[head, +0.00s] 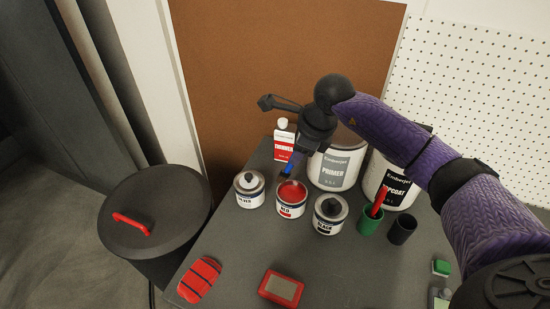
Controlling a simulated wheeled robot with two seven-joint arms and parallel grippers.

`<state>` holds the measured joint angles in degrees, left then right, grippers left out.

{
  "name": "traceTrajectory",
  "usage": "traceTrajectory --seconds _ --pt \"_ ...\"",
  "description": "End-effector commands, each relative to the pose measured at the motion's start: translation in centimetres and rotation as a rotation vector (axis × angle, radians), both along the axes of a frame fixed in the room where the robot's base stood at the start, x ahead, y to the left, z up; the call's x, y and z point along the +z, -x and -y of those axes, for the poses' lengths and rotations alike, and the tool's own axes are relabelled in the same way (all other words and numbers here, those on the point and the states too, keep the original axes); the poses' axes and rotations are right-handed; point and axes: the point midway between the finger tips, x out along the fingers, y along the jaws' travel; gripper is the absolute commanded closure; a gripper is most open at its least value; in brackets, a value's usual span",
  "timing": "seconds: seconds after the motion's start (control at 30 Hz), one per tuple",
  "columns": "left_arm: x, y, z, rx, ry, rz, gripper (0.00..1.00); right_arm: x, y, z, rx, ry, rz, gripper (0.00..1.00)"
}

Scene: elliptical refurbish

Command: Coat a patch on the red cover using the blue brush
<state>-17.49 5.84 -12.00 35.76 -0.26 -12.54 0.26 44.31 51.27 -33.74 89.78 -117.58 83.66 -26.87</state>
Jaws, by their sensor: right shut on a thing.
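My right gripper (306,143) reaches in from the right and is shut on the blue brush (289,167). The brush points down, with its tip at the open can of red paint (291,211); I cannot tell whether the bristles touch the paint. A red piece with dark stripes (200,280), which looks like the red cover, lies at the front left of the table. A red rectangular piece with a grey-beige face (281,288) lies at the front edge. My left gripper is not in view.
Silver (250,201) and black (328,227) paint cans flank the red can. Primer (335,172) and topcoat (389,187) tins and a thinner can (284,147) stand behind. Green (369,222) and dark (402,230) cups stand right. A lidded bin (155,215) is left. The front-middle table (350,280) is clear.

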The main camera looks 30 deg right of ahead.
Motion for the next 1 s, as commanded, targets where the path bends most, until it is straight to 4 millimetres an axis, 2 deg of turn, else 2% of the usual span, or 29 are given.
traceTrajectory --seconds 0.1,0.2,0.37,0.7,1.0 --pt "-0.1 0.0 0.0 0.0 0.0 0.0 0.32 -0.7 -0.1 2.1 -0.196 -0.005 0.011 1.0" --pt "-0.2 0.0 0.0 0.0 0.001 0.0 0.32 -1.0 -0.1 2.9 -0.274 -0.007 0.015 1.0" --pt "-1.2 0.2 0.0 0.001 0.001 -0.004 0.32 -2.2 -0.1 2.9 -0.285 -0.008 0.015 1.0" --pt "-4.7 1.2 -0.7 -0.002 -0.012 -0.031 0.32 -6.8 -0.1 2.9 -0.28 -0.008 0.013 1.0" --pt "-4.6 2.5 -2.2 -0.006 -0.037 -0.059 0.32 -6.8 -0.1 2.9 -0.279 -0.008 0.015 1.0"
